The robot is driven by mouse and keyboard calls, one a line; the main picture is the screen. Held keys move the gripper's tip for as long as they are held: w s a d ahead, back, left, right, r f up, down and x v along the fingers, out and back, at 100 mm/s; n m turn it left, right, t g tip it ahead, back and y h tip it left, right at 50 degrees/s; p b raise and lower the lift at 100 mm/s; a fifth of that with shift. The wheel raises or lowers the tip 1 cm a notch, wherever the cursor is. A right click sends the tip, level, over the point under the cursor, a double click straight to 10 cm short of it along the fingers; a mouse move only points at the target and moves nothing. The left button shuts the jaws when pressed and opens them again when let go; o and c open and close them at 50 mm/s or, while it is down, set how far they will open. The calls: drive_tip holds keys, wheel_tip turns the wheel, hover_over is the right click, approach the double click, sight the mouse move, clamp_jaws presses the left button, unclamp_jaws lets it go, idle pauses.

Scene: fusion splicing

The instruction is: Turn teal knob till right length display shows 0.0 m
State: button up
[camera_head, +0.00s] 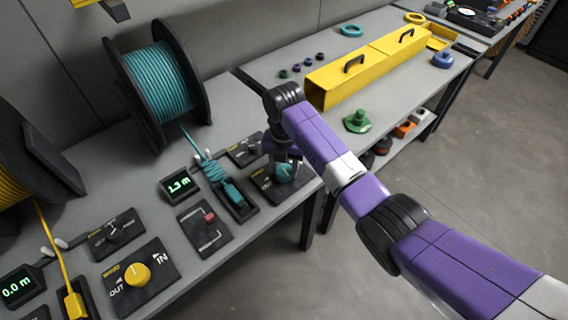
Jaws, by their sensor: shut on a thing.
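The teal knob (285,172) sits on a dark control panel (266,186) near the bench's front edge. My gripper (284,160) reaches down over it from above and is shut on the knob; its fingers partly hide the knob's top. The right length display (180,184) is a black box with green digits that read 1.3 m. Teal cable (211,170) runs from the teal spool (160,82) to a teal connector (234,191) in a black holder beside the panel.
A yellow knob (137,275) on an IN/OUT panel and a left display (18,287) reading 0.0 m stand at the lower left. A flat panel with a red slider (208,217) lies below the right display. A long yellow box (364,70) stands on the bench behind my arm.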

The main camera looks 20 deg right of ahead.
drive_tip(key=m+p, duration=0.1)
drive_tip(key=m, duration=0.1)
drive_tip(key=m+p, duration=0.1)
drive_tip(key=m, duration=0.1)
drive_tip(key=shift+r+m, duration=0.2)
drive_tip(key=shift+m, duration=0.2)
drive_tip(key=m+p, duration=0.1)
drive_tip(key=m, duration=0.2)
drive_tip(key=shift+m, duration=0.3)
drive_tip(key=m+p, duration=0.2)
drive_tip(key=m, duration=0.2)
drive_tip(key=m+p, duration=0.1)
drive_tip(key=m, duration=0.7)
drive_tip(key=shift+f+m, duration=0.1)
drive_tip(key=shift+m, duration=0.2)
drive_tip(key=m+p, duration=0.1)
drive_tip(key=m, duration=0.3)
drive_tip(key=shift+w+m, duration=0.1)
drive_tip(key=shift+m, duration=0.2)
drive_tip(key=m, duration=0.4)
drive_tip(key=shift+m+p, duration=0.3)
drive_tip(key=shift+m, duration=1.8)
